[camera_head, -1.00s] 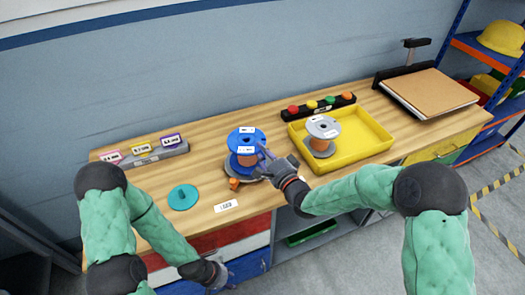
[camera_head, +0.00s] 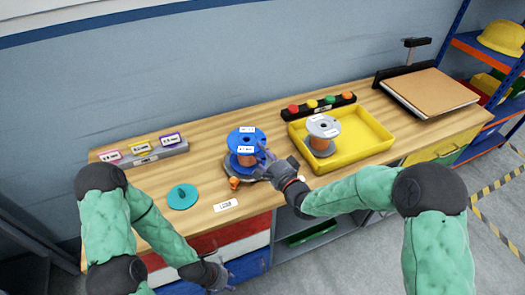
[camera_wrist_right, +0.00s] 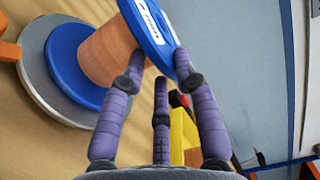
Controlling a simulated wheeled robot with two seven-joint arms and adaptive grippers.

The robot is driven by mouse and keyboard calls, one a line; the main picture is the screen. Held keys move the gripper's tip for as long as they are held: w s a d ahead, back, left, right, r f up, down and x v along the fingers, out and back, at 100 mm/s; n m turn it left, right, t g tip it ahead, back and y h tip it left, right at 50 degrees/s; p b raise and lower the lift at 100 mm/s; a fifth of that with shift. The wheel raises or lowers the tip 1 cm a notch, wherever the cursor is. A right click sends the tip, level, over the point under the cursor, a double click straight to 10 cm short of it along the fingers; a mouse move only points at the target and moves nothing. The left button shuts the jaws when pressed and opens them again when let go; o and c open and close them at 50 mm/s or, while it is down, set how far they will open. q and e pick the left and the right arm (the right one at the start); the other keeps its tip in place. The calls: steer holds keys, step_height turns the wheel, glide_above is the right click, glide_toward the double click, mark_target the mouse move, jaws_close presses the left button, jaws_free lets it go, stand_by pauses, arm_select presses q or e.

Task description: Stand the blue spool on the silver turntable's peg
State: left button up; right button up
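The blue spool (camera_head: 246,137), with two blue flanges and a copper-coloured core, stands upright on the silver turntable (camera_head: 262,177). In the right wrist view the lower flange (camera_wrist_right: 75,70) lies over the grey disc (camera_wrist_right: 32,70). The flange hides the peg. My right gripper (camera_head: 268,157) is at the spool's right side. In its wrist view its fingers (camera_wrist_right: 160,60) straddle the rim of the upper flange, with fingertips appearing to touch both faces. My left gripper (camera_head: 226,278) hangs low in front of the bench, away from the spool; its fingers are dim and unclear.
A yellow tray (camera_head: 372,140) holds a grey spool (camera_head: 322,127) to the right. A teal disc (camera_head: 182,197) and a white label (camera_head: 226,205) lie at left front. A button strip (camera_head: 318,105) stands behind. An orange part (camera_head: 234,182) sits at the turntable's front.

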steer(key=shift+o, duration=0.2)
steer(key=v, duration=1.2)
steer(key=shift+f, duration=0.1)
